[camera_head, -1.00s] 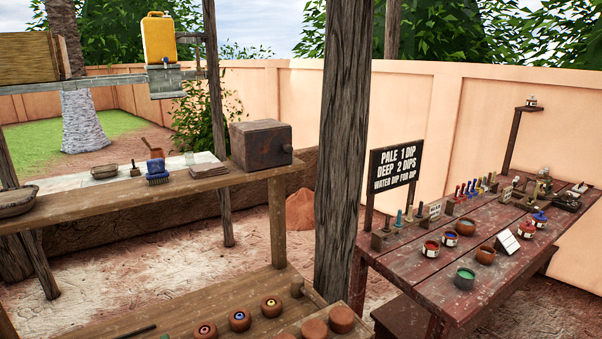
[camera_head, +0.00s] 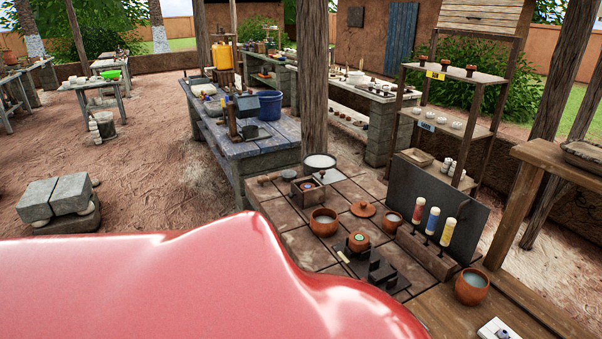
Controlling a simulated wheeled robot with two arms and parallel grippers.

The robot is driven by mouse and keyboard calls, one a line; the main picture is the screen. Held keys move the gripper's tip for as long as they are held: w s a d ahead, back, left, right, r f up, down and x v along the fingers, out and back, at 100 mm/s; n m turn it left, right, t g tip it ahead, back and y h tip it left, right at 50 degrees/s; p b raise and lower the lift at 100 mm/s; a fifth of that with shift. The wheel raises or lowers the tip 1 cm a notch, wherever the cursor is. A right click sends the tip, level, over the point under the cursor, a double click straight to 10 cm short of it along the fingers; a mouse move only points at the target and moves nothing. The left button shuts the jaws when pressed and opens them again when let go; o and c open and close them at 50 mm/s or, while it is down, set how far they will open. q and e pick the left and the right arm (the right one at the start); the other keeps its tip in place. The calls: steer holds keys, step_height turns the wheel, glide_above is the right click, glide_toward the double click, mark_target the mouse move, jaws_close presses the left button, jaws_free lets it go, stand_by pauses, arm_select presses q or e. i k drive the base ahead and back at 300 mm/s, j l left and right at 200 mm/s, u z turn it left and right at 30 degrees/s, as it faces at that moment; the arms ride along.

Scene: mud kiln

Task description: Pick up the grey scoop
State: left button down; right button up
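I cannot pick out the grey scoop with certainty. A small grey cup-like vessel (camera_head: 250,131) sits near the front edge of the blue-topped table (camera_head: 232,150), and it is too small to tell whether it is the scoop. Neither of my grippers is in view. A large glossy red shape very close to the camera hides the lower left, and I cannot tell what it is.
A tiled worktop (camera_head: 300,235) holds terracotta bowls (camera_head: 323,222) and a rack of coloured tubes (camera_head: 427,252). A blue bucket (camera_head: 269,104) and a yellow container (camera_head: 223,64) are on the blue-topped table. Grey blocks (camera_head: 55,197) are on open dirt ground at left. A wooden post (camera_head: 314,75) stands mid-view.

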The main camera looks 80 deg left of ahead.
mark_target(288, 175)
steer(key=u, duration=2.85)
